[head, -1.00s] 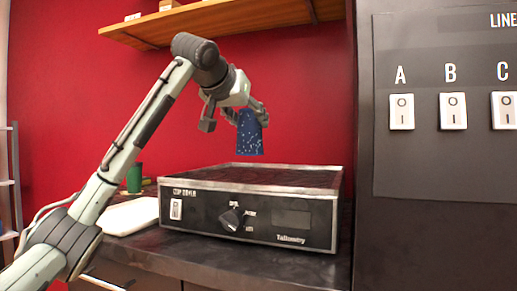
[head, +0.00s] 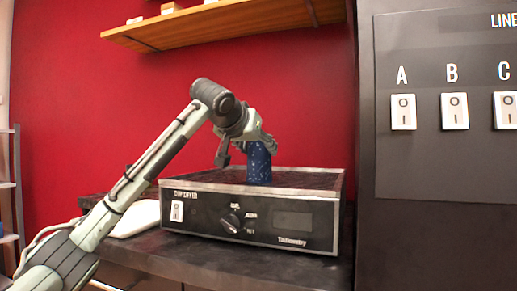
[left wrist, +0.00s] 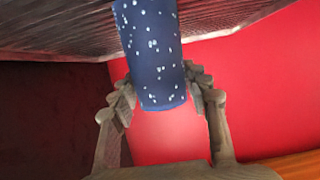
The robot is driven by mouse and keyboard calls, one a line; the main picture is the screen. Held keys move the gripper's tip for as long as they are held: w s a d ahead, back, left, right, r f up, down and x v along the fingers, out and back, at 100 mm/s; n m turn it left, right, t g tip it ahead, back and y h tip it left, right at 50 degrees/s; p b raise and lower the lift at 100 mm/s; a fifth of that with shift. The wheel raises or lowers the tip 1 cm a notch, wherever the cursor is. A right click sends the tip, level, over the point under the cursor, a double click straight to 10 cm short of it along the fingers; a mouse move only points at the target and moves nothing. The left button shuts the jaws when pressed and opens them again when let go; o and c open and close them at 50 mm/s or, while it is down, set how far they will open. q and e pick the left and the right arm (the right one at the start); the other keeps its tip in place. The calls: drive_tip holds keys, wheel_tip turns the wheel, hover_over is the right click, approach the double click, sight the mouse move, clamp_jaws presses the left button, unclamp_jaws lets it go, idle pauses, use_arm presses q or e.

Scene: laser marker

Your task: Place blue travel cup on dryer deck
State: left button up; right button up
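The blue travel cup (head: 259,165), dark blue with white speckles, stands upright at the dryer deck, its lower end behind the front rim. The dryer deck (head: 310,182) is the dark ribbed top of the cup dryer. My left gripper (head: 248,150) is around the upper part of the cup. In the left wrist view, the cup (left wrist: 155,60) lies between both fingers, which look shut on it. Its far end reaches the ribbed deck (left wrist: 60,30). Whether it rests on the deck I cannot tell. My right gripper is not in view.
The cup dryer's front panel (head: 200,219) has a switch and a knob (head: 231,222). A white tray (head: 137,217) lies on the dark counter (head: 190,256) to its left. A wooden shelf (head: 225,20) is above, and a dark switch panel (head: 440,170) stands at right.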

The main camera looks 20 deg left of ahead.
use_arm(q)
drive_tip(key=o, duration=0.4)
drive_tip(key=shift+o, duration=0.2)
drive_tip(key=shift+r, duration=0.1)
drive_tip(key=v, duration=1.2)
